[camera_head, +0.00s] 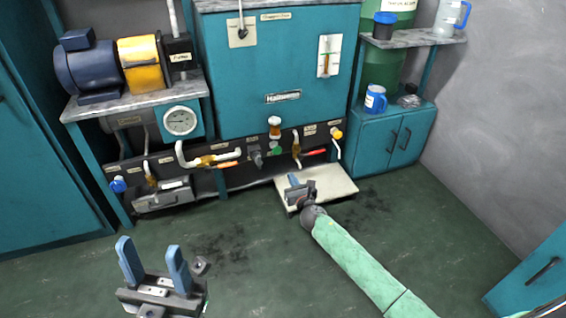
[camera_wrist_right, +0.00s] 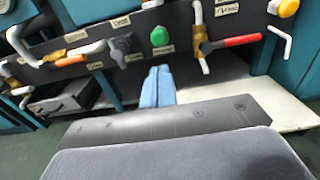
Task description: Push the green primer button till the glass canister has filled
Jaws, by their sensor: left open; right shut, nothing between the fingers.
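The green primer button (camera_head: 276,151) sits on the dark lower panel of the teal machine. It also shows in the right wrist view (camera_wrist_right: 160,36), just above my fingertips. The glass canister (camera_head: 274,127) is above the button, and amber or brown colour shows in it; its exact level is too small to tell. My right gripper (camera_head: 293,181) is shut and empty, below and in front of the button, apart from it. Its blue fingers (camera_wrist_right: 157,85) point toward the panel in the wrist view. My left gripper (camera_head: 153,262) is open and empty at the lower left, over the floor.
A red-handled valve (camera_head: 314,152) is right of the button, and a grey valve (camera_head: 256,157) is left of it. A pale platform (camera_head: 328,183) lies beneath my right gripper. A yellow knob (camera_head: 337,134) is further right. The green floor (camera_head: 250,270) in front is clear.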

